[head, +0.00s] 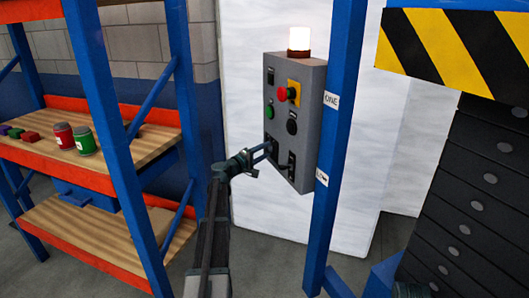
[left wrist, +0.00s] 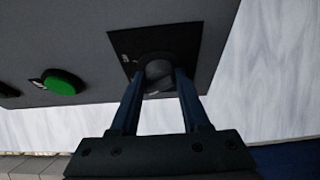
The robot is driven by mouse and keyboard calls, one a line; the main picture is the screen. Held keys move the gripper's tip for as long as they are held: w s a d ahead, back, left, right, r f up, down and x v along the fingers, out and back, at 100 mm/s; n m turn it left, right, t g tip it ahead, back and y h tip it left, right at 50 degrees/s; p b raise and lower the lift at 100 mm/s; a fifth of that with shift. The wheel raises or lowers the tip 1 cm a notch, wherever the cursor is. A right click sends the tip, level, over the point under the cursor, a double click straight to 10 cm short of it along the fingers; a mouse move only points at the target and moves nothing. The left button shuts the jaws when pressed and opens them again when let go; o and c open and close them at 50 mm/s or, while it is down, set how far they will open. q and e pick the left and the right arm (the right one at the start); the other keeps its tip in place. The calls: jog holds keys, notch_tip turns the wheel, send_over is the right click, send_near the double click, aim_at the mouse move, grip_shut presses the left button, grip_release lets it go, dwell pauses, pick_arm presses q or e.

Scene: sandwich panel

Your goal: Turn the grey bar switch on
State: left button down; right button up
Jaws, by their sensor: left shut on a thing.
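The grey control panel (head: 312,115) stands against a white wall, with a lit lamp on top. My left gripper (head: 269,148) reaches its lower left part from the left. In the left wrist view my left gripper (left wrist: 158,78) has its two fingers on either side of the grey bar switch (left wrist: 158,70), shut on it. The switch sits on a black plate (left wrist: 187,38). The fingers partly hide it, and its setting cannot be told.
A green button (left wrist: 62,82) lies left of the switch. The panel also bears a red knob on yellow (head: 293,92) and a black knob (head: 292,126). A blue post (head: 338,130) stands close right of the panel. A shelf (head: 60,235) stands at the left.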

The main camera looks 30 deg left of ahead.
pick_arm(q)
jog(key=shift+f+m+t+h+b, duration=0.35)
jog(key=shift+m+t+b, duration=0.25)
jog(key=shift+m+b, duration=0.75)
jog(key=m+b, duration=0.2)
jog(key=m, duration=0.1)
jog(key=shift+a+f+t+h, duration=0.1)
jog(key=shift+t+h, duration=0.2)
jog(key=shift+h, duration=0.05)
jog(key=m+h+b, duration=0.1)
jog(key=m+b, duration=0.1)
jog(key=m, duration=0.2)
jog(key=shift+w+a+t, duration=0.1)
jog(key=shift+t, duration=0.3)
jog(key=shift+m+h+b, duration=0.6)
jog(key=shift+m+h, duration=0.5)
jog(key=shift+m, duration=0.75)
jog(key=shift+c, duration=2)
grip_release()
